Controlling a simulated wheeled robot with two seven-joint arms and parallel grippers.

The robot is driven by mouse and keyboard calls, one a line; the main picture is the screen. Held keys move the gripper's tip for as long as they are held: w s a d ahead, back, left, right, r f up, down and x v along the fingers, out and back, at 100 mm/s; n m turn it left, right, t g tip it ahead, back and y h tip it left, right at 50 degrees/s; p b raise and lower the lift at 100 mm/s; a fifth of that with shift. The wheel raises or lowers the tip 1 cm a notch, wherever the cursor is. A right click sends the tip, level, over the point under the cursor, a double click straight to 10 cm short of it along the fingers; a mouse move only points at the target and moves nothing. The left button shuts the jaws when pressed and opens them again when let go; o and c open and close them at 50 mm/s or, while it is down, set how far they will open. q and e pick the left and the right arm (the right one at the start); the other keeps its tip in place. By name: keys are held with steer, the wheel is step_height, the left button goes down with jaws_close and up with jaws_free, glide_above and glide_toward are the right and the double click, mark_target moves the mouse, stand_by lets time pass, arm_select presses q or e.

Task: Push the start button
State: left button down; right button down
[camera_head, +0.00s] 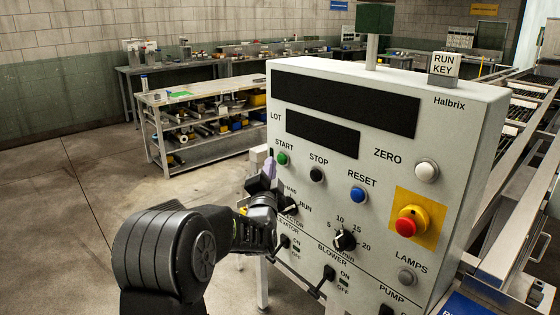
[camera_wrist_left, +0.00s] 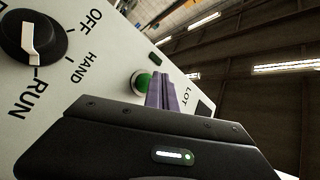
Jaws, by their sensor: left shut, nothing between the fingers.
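The start button (camera_head: 282,158) is a green round button under the START label on the upright control panel (camera_head: 455,130). In the left wrist view the green button (camera_wrist_left: 141,84) sits just left of the purple fingertips. My left gripper (camera_head: 269,165) is shut and empty, its fingers pointing up close beside the button. In the left wrist view the left gripper (camera_wrist_left: 165,92) partly overlaps the button's edge. I cannot tell whether the fingers touch it. My right gripper is not in view.
The black stop button (camera_head: 317,174), blue reset button (camera_head: 358,194) and red emergency stop (camera_head: 411,221) lie to the right. The OFF-HAND-RUN selector (camera_wrist_left: 32,38) is close by. A workbench (camera_head: 205,90) stands behind on the left.

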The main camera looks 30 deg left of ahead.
arm_select(q)
steer(key=shift+w, duration=0.1)
stand_by(0.5)
steer(key=shift+w+d, duration=0.15)
steer(key=shift+w, duration=0.15)
steer(key=shift+w+d+b, duration=0.15)
steer(key=shift+w+b, duration=0.25)
steer(key=shift+w, duration=0.1)
stand_by(0.7)
stand_by(0.3)
steer(key=shift+s+a, duration=0.25)
steer(key=shift+s, duration=0.65)
steer(key=shift+s+b, duration=0.15)
steer(key=shift+b, duration=0.15)
steer(key=s, duration=0.1)
steer(key=s+a, duration=0.1)
steer(key=s, duration=0.2)
steer(key=shift+s+a+b, duration=0.25)
steer(key=shift+b, duration=0.15)
